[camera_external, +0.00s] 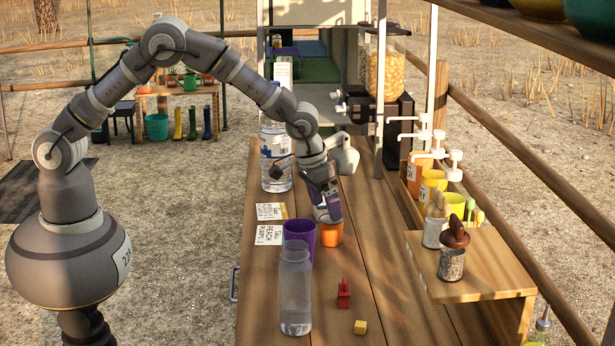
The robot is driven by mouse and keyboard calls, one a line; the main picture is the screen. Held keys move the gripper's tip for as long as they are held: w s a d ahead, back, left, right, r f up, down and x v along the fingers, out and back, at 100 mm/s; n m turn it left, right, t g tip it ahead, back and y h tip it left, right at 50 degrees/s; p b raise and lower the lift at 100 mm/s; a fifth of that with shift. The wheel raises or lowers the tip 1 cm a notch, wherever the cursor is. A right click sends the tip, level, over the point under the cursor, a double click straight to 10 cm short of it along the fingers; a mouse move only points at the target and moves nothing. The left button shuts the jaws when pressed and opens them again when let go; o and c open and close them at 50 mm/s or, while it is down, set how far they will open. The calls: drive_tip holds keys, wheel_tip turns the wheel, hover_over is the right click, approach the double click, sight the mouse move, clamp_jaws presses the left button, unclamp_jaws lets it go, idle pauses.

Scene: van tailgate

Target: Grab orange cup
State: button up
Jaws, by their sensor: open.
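An orange cup (331,235) stands on the wooden table, just right of a purple cup (300,228). My gripper (328,217) points down at the orange cup, with its fingertips at the cup's rim. The fingers hide part of the rim and the cup's upper left side. My gripper is open. Whether a finger is inside the cup or touching it, I cannot tell.
A clear bottle (296,290) stands in front of the purple cup. A red piece (343,294) and yellow block (360,327) lie nearby. A large water bottle (276,158) stands behind. A wooden riser (475,262) with shakers is at right. The table between is clear.

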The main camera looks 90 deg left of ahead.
sight(333, 227)
drive_tip(key=b+x, duration=0.3)
drive_tip(key=x, duration=0.5)
drive_tip(key=shift+w+a+f, duration=0.1)
drive_tip(key=shift+a, duration=0.1)
drive_tip(key=shift+c, duration=1)
drive_tip(key=c, duration=0.9)
drive_tip(key=shift+r, duration=0.25)
